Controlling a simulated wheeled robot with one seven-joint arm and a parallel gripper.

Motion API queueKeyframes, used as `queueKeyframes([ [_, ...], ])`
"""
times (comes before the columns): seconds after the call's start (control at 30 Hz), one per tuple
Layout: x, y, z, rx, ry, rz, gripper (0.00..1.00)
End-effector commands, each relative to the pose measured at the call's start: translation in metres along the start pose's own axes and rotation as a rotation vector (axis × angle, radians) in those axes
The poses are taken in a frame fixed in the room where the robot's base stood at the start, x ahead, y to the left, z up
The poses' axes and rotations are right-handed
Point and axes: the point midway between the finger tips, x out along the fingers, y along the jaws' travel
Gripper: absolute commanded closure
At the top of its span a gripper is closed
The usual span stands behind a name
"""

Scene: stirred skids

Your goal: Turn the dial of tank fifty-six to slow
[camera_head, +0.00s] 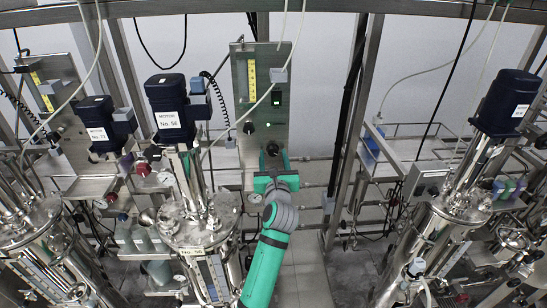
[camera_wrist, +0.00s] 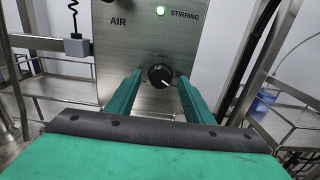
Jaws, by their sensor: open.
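A steel control panel (camera_head: 242,75) stands behind and right of a tank whose blue motor (camera_head: 168,95) is labelled No. 56. In the wrist view the panel (camera_wrist: 185,40) shows the words AIR and STIRRING and a lit green lamp (camera_wrist: 160,11). In the head view my gripper (camera_head: 274,157) is at the panel's lower part.
Another tank with a blue motor (camera_head: 98,122) stands at left, and one with a blue motor (camera_head: 500,105) at right. A dark coiled cable (camera_wrist: 74,20) hangs left of the panel. Steel posts and rails (camera_head: 352,130) stand right of it. Some floor shows below the arm.

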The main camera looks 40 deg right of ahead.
Motion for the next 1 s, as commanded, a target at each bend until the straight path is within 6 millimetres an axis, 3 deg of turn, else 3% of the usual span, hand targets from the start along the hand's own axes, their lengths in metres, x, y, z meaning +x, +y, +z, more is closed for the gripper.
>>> queueKeyframes([
  [0.33, 0.0029, -0.0005, -0.0005, -0.001, 0.001, -0.001, 0.55],
  [0.5, 0.0028, -0.0004, -0.0004, 0.000, 0.001, -0.001, 0.94],
  [1.0, 0.0034, -0.0002, 0.0001, -0.112, 0.000, 0.001, 0.94],
])
